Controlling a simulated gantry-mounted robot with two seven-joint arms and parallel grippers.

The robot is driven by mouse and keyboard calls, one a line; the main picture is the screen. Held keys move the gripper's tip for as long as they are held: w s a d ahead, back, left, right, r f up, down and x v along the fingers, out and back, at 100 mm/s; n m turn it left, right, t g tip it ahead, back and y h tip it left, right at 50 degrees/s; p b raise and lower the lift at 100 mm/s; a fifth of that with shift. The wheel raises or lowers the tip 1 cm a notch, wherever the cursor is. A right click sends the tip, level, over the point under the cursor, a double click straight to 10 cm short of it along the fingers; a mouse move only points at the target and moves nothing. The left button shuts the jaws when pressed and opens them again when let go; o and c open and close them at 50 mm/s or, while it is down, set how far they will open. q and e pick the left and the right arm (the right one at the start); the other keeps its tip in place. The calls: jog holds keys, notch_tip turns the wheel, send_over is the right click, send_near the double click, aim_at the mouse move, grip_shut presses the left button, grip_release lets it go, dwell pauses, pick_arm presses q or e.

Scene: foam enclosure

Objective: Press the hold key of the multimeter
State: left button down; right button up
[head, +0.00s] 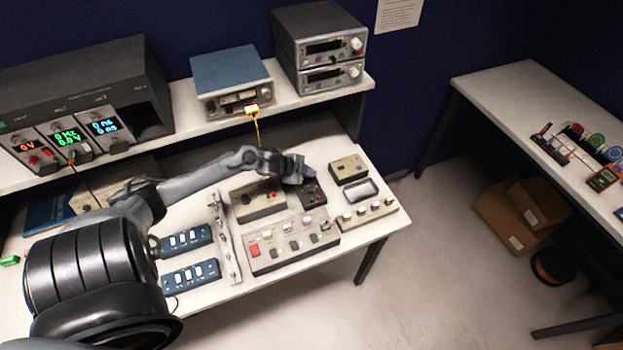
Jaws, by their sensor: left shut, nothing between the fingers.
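My left arm reaches in from the left over the bench, and my left gripper (304,173) is shut and empty. It is at the far edge of a small dark handheld unit (313,196), which looks like the multimeter. The gripper covers the unit's upper part. I cannot tell whether the fingertips touch it, and its keys are too small to read. My right gripper is not in view.
A grey control box (262,212) and a wider panel with a red switch (290,243) lie close by. A beige box (348,168) is to the right. Another table (505,90) stands at right.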

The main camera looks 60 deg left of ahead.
pick_arm(q)
jog(key=shift+f, duration=0.15)
dwell(0.5)
jog(key=shift+f, duration=0.25)
jog(key=shift+f, duration=0.2)
dwell(0.6)
jog(key=shift+f, duration=0.15)
dwell(0.3)
jog(key=shift+r+p, duration=0.65)
jog(key=shift+r, duration=0.05)
